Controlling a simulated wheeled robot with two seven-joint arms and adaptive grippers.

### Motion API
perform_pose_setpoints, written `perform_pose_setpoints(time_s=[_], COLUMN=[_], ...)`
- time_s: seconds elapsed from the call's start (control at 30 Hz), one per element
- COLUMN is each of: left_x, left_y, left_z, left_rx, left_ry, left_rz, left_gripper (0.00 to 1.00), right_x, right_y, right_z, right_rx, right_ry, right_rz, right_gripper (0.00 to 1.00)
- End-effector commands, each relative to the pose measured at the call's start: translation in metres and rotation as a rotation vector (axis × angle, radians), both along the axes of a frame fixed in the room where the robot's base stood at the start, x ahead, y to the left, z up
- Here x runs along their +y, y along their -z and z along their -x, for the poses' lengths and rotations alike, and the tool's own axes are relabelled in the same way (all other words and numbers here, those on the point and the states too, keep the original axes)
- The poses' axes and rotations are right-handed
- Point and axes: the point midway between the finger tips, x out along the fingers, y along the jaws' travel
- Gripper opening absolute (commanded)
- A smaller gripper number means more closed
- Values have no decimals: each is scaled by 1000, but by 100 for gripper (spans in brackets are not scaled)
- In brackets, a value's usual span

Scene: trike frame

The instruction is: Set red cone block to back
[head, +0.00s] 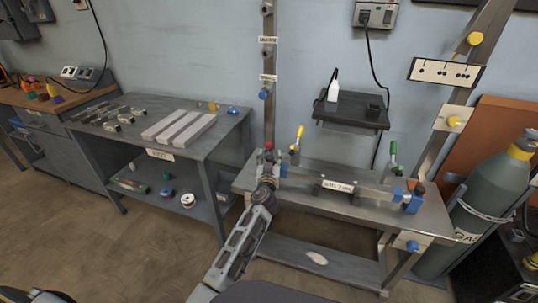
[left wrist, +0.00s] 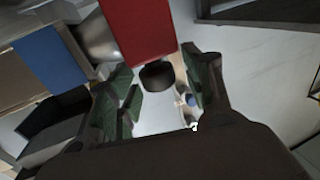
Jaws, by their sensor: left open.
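The red cone block (head: 268,146) shows as a small red patch at the left end of the trike-frame bench, just beyond my left gripper (head: 266,176). In the left wrist view the red block (left wrist: 137,32) is large at the top, with a grey metal cone (left wrist: 97,38) beside it and a blue block (left wrist: 48,60) farther left. My left gripper (left wrist: 160,88) is open there, its dark green pads apart. A dark round knob (left wrist: 157,75) shows between the fingers below the red face; I cannot tell if they touch it. My right gripper is not in view.
The fixture bench (head: 300,172) carries a labelled bar (head: 338,187), a yellow-handled clamp (head: 297,138), a green-handled clamp (head: 393,150) and blue and red blocks at its right end. A parts table (head: 225,125) stands left, a gas cylinder (head: 485,205) right. A wall shelf (head: 350,115) hangs behind.

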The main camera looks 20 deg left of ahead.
Motion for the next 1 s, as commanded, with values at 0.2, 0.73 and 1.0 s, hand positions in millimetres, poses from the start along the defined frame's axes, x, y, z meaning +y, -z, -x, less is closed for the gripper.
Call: perform_pose_setpoints(time_s=[0.2, 0.73, 1.0], left_x=[-1, -1, 0], left_y=[0, 0, 0], left_z=[0, 0, 0], left_rx=[0, 0, 0], left_ry=[0, -1, -1], left_rz=[1, 1, 0], left_gripper=[51, 7, 0], right_x=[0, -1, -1], right_y=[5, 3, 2], right_z=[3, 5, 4], right_rx=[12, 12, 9], right_ry=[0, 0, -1], right_rz=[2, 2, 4], right_gripper=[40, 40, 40])
